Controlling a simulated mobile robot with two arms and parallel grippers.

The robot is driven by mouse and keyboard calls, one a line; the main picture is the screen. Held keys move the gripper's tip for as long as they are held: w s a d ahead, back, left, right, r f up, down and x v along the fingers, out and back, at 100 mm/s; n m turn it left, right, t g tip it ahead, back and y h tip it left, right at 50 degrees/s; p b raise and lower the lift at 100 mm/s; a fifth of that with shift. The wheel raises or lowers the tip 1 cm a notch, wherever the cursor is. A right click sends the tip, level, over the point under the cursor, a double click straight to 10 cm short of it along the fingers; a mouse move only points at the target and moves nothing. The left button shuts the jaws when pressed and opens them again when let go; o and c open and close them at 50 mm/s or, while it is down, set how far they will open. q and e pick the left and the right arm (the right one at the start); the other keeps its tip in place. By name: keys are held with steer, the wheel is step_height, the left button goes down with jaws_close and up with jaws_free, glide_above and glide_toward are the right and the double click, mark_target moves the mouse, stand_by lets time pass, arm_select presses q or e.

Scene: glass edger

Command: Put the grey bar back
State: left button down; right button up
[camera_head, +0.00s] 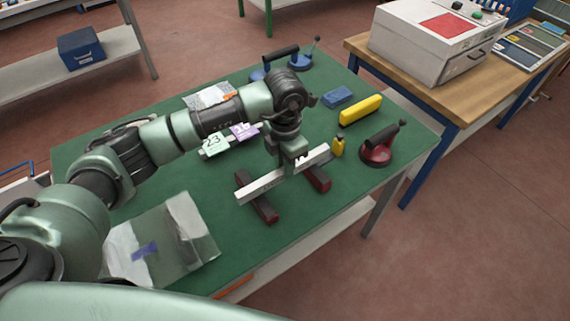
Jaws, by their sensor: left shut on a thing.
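The light grey bar (262,186) is in the middle of the green table in the head view, running from lower left to upper right. It lies across or just above two dark red blocks (258,201); I cannot tell whether it touches them. My left gripper (291,165) points down and is shut on the bar to the right of its middle. The gripper hides part of the bar. My right gripper is not in view.
The green table (305,226) also holds a yellow bar (361,109), a blue block (337,97), a red suction cup (377,151), a small yellow bottle (338,147), number tags (214,146) and a clear sheet (172,240). A wooden bench with a white machine (425,42) stands at right.

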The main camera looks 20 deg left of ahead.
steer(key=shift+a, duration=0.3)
arm_select(q)
steer(key=shift+f+b, duration=0.4)
steer(key=shift+b, duration=0.1)
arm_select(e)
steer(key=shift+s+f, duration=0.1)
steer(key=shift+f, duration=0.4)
arm_select(q)
steer(key=c, duration=1.2)
jaws_free()
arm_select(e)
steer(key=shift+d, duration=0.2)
arm_select(q)
step_height(320, 180, up, 8)
steer(key=shift+f+b, duration=0.1)
steer(key=shift+b, duration=0.65)
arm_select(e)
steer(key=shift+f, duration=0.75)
